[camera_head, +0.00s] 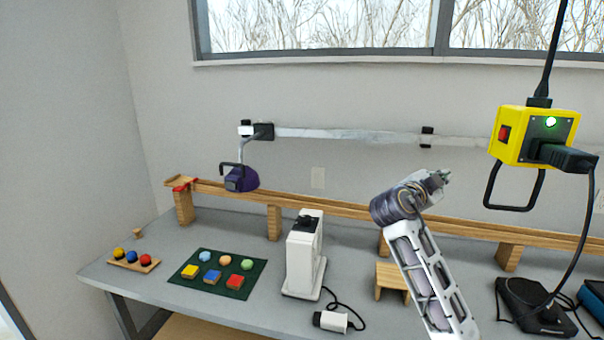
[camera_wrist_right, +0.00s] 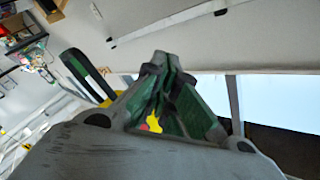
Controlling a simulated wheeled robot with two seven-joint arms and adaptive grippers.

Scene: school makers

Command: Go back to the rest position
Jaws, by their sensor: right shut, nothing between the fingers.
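My right arm rises from the lower right of the head view, its white link in front of the table. My right gripper (camera_head: 440,178) is raised above the table, in front of the wall and left of the yellow box. In the right wrist view the two fingers of my right gripper (camera_wrist_right: 163,62) meet at the tips with nothing held. My left gripper is in neither view.
A yellow power box (camera_head: 520,150) hangs on a cable at the right. The grey table (camera_head: 160,290) bears a wooden track (camera_head: 330,207), a white device (camera_head: 303,260), a green mat (camera_head: 200,288) with coloured blocks and balls, and a wooden ball rack (camera_head: 145,266).

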